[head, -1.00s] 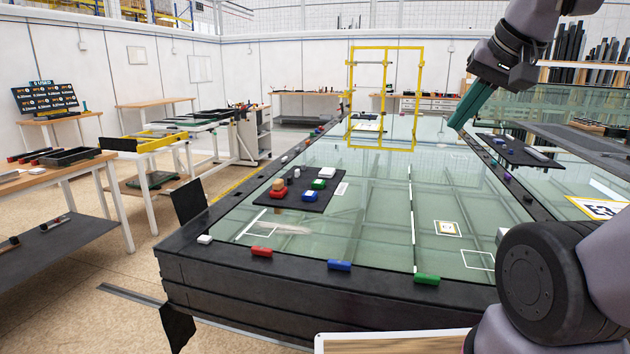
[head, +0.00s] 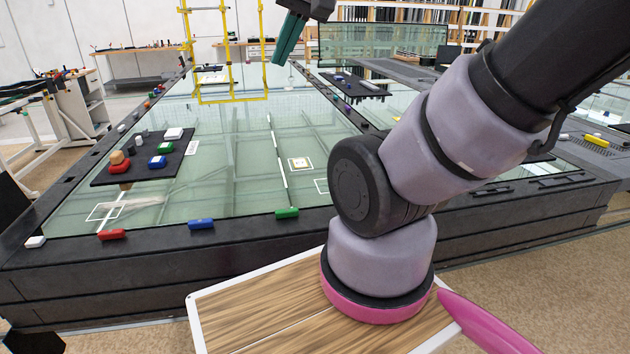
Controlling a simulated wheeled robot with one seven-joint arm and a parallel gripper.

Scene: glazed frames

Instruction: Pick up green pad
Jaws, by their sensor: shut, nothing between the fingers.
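A green pad (head: 287,213) lies on the dark front edge of the glass-topped table, to the right of a blue pad (head: 201,224) and a red pad (head: 112,235). Another green piece (head: 168,147) sits on a black mat (head: 128,177) at the left of the glass. I cannot tell from the picture which green piece is the task's pad. My gripper (head: 287,42), with teal fingers, is at the top of the head view, high above the far part of the glass. It is shut and empty, well away from both green pieces.
The glass table top (head: 240,185) is mostly bare in the middle. A yellow frame (head: 232,99) stands at its far end. On the mat are a blue piece (head: 157,161), a red piece (head: 120,167) and a white piece (head: 173,133). A white block (head: 36,242) lies at the front-left corner.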

